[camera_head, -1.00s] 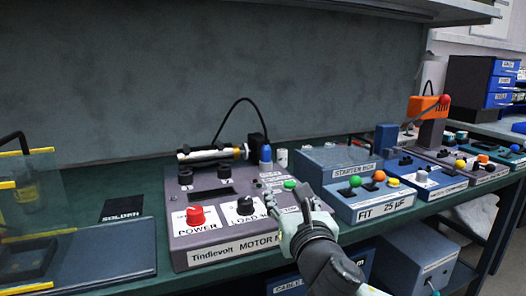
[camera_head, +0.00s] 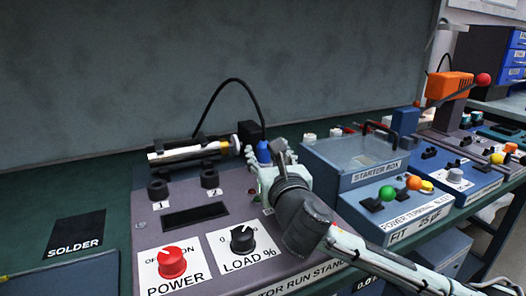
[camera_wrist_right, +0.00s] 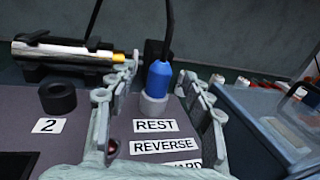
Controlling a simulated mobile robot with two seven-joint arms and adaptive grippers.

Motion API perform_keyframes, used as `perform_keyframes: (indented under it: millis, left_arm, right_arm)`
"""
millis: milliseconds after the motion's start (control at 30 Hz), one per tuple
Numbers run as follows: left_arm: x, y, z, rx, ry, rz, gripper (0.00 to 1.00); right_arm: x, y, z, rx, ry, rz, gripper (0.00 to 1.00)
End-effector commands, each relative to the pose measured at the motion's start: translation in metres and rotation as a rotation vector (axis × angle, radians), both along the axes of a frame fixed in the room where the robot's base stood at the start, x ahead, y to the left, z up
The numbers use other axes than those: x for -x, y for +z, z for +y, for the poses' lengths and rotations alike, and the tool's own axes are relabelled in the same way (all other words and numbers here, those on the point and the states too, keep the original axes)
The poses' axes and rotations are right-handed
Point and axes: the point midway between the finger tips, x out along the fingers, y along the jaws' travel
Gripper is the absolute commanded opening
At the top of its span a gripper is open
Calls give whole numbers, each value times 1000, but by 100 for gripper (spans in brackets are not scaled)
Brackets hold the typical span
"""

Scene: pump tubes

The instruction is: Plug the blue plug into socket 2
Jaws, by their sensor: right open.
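The blue plug (camera_head: 263,152) stands upright at the back right of the motor run stand, with a black cable rising from its top. In the right wrist view the blue plug (camera_wrist_right: 159,80) sits on a light round holder behind the REST label. Socket 2 (camera_head: 210,179) is a black ring on the stand, left of the plug; it also shows in the right wrist view (camera_wrist_right: 57,98) above its "2" label. My right gripper (camera_head: 270,165) is open. In the right wrist view its fingers (camera_wrist_right: 157,95) stand either side of the plug, apart from it. My left gripper is not in view.
Socket 1 (camera_head: 158,189) is left of socket 2. A horizontal tube assembly (camera_head: 192,151) lies behind the sockets. A red POWER knob (camera_head: 172,262) and black LOAD knob (camera_head: 242,238) are in front. The starter box (camera_head: 355,160) stands close on the right.

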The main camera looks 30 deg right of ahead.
Motion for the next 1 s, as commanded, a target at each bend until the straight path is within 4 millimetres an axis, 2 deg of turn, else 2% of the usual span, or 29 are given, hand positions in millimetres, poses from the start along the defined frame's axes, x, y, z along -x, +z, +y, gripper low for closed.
perform_keyframes:
  millis: [233,567,900,967,1000]
  left_arm:
    - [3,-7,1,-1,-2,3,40]
    - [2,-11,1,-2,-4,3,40]
    - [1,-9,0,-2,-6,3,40]
    - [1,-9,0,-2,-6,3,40]
    - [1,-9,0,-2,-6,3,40]
  right_arm:
    - [-35,-1,-12,0,-2,0,51]
    - [-41,-2,-14,1,-1,0,50]
    - [-41,-2,-14,1,-1,0,8]
    - [-41,-2,-14,1,-1,0,0]
    - [-41,-2,-14,1,-1,0,0]
